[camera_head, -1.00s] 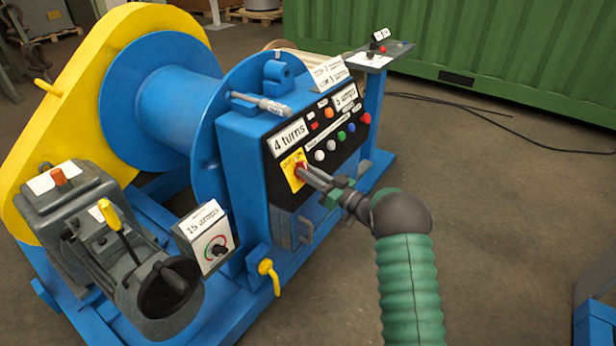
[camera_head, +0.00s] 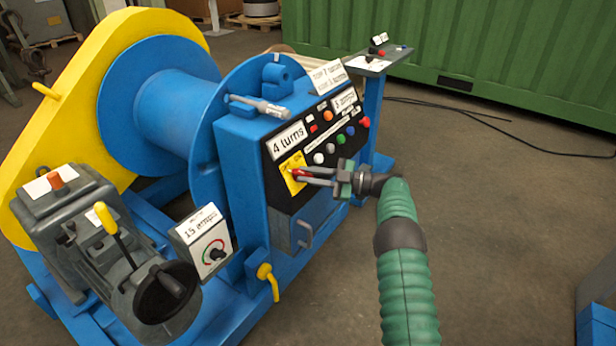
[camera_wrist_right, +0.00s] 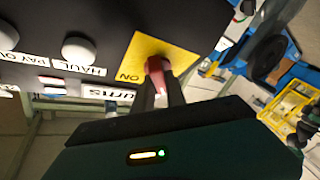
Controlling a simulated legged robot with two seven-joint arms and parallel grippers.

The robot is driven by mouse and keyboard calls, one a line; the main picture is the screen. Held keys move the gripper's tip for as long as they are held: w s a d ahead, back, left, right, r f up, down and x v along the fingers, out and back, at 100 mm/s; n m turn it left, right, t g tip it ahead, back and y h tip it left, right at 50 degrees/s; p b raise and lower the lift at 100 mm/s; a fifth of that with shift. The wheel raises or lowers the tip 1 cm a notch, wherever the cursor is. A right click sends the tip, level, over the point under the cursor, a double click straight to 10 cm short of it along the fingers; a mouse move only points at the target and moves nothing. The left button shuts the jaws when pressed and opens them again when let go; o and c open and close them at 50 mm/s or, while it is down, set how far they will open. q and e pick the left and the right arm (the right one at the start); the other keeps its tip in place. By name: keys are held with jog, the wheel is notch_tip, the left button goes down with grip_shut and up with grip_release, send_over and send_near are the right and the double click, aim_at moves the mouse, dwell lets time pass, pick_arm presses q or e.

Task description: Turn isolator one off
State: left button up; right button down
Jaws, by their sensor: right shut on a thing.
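The isolator is a red handle (camera_head: 296,174) on a yellow plate (camera_head: 291,162) at the left end of the black control panel, below the "4 turns" label. My right gripper (camera_head: 304,175) reaches in from the right with its fingers shut on the red handle. The right wrist view shows the red handle (camera_wrist_right: 158,72) between the fingers, in front of the yellow plate (camera_wrist_right: 158,47) with an upside-down "ON". The fingers partly hide the handle, so I cannot tell its exact setting. My left gripper is not in view.
White and coloured buttons (camera_head: 331,147) sit right of the isolator on the panel. A metal handle (camera_head: 306,234) juts out below it. A "15 amps" dial box (camera_head: 207,241) and a yellow lever (camera_head: 267,280) stand lower left.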

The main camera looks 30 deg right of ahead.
jog(key=shift+n+g, duration=0.3)
jog(key=shift+n, duration=0.3)
jog(key=c, duration=1.4)
grip_release()
jog(key=shift+d, duration=0.1)
jog(key=shift+o, duration=0.2)
jog(key=p+v, duration=0.3)
jog(key=v, duration=1.4)
jog(key=shift+f, duration=0.3)
jog(key=shift+w, duration=0.1)
